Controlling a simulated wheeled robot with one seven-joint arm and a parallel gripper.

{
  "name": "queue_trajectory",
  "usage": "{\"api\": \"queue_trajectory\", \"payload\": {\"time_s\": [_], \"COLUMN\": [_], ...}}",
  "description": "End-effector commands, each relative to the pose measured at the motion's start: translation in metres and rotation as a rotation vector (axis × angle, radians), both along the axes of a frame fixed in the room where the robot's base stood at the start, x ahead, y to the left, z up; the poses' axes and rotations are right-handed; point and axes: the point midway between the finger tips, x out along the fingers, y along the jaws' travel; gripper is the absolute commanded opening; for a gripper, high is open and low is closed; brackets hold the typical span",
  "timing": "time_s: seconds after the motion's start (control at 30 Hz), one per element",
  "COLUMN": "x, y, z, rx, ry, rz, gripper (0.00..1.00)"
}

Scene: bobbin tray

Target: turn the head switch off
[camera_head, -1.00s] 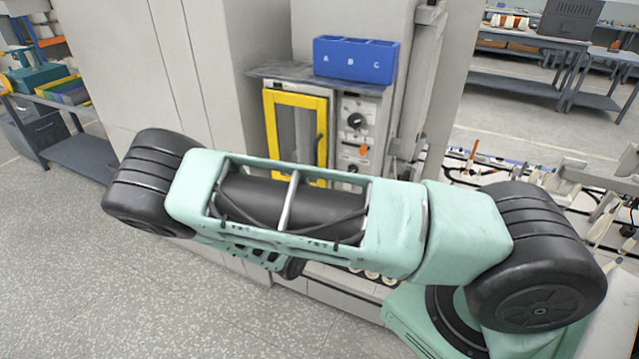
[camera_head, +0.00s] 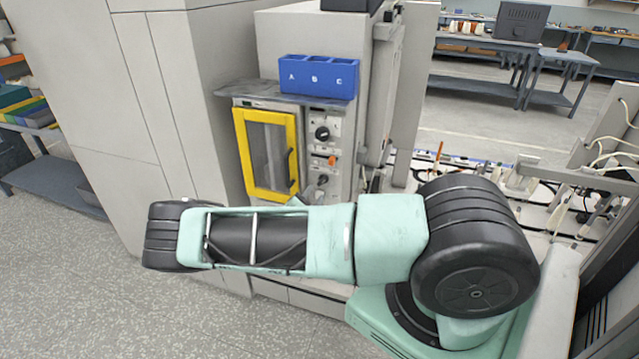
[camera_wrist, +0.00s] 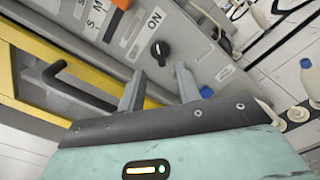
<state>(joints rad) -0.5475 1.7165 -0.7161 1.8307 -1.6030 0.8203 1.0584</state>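A grey control panel (camera_head: 335,130) stands right of a yellow-framed door. A black rotary knob (camera_wrist: 160,50) with "ON" printed beside it shows in the wrist view. It appears to be the lower black knob (camera_head: 322,180) in the head view, under an orange switch (camera_head: 332,160); the orange switch also shows at the wrist view's top edge (camera_wrist: 122,4). My gripper (camera_wrist: 160,72) is open and empty. Its two fingers point at the panel, with the knob just beyond the gap between their tips. I see no contact. My arm hides most of the gripper in the head view.
The yellow-framed door (camera_head: 270,150) has a dark handle (camera_wrist: 75,85), close left of my fingers in the wrist view. A blue bin marked A B C (camera_head: 318,78) stands on the shelf (camera_head: 240,90) above. Another black knob (camera_head: 322,133) sits higher on the panel. Bobbin machinery lies right.

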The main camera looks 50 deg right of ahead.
Motion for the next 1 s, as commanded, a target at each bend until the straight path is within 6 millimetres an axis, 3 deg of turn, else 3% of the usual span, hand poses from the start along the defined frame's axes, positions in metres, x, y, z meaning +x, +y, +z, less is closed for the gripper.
{"api": "queue_trajectory", "payload": {"time_s": [0.1, 0.3, 0.73, 0.87, 1.0], "x": [0.008, 0.018, 0.022, 0.022, 0.022], "y": [-0.022, -0.046, -0.054, -0.054, -0.054], "z": [0.001, 0.000, 0.000, 0.000, 0.000], "rx": [0.001, 0.001, 0.001, 0.001, 0.001], "ry": [0.000, -0.001, 0.000, 0.000, 0.000], "rz": [-0.003, -0.002, -0.001, -0.001, -0.001], "gripper": [0.34, 0.34, 0.34, 0.00, 0.00]}}
